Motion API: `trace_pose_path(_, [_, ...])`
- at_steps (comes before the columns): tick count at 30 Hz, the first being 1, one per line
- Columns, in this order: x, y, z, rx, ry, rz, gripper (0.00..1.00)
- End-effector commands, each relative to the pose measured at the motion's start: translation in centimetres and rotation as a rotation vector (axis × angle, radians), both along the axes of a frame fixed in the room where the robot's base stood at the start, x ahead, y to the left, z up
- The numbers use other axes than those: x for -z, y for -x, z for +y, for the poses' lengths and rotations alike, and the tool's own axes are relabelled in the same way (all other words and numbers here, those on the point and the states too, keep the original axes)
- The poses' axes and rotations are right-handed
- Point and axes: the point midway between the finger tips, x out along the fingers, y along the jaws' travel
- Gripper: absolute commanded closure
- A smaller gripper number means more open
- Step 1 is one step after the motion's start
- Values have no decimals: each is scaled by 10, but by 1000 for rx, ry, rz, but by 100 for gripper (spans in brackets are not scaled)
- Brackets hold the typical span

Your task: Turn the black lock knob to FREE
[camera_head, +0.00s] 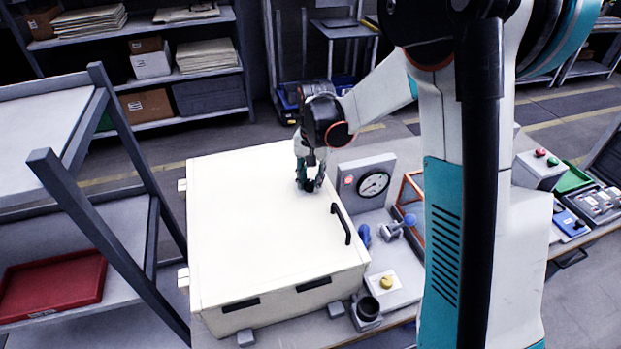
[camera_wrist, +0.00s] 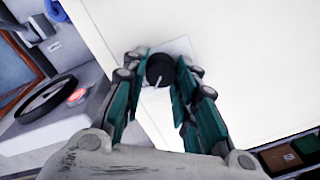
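The black lock knob (camera_wrist: 160,70) is on the large cream cabinet's door face, on a small pale plate (camera_wrist: 181,46). A white pointer line on the knob points to the lower left in the wrist view. No FREE marking can be read. My gripper (camera_wrist: 160,77) has its teal fingers on both sides of the knob, very close to it. Whether both pads press on the knob is not clear. In the head view my gripper (camera_head: 309,184) is down at the upper right part of the cream cabinet (camera_head: 255,235) and mostly hides the knob.
A black handle (camera_head: 341,224) stands up from the cabinet's right side. A grey rack (camera_head: 120,130) stands on the left.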

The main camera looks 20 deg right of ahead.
Motion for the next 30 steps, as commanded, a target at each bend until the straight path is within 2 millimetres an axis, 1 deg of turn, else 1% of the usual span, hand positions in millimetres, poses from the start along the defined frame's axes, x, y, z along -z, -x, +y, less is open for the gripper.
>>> trace_pose_path(1, [0,0,0,0,0,0,62])
trace_pose_path(2, [0,0,0,0,0,0,55])
trace_pose_path(3, [0,0,0,0,0,0,53])
trace_pose_path(12, [0,0,0,0,0,0,53])
trace_pose_path(16, [-8,0,0,0,0,0,53])
trace_pose_path(20, [-28,1,-1,0,0,0,53])
trace_pose_path(27, [-77,2,-3,0,0,0,53])
trace_pose_path(30, [-94,3,-4,0,0,0,53])
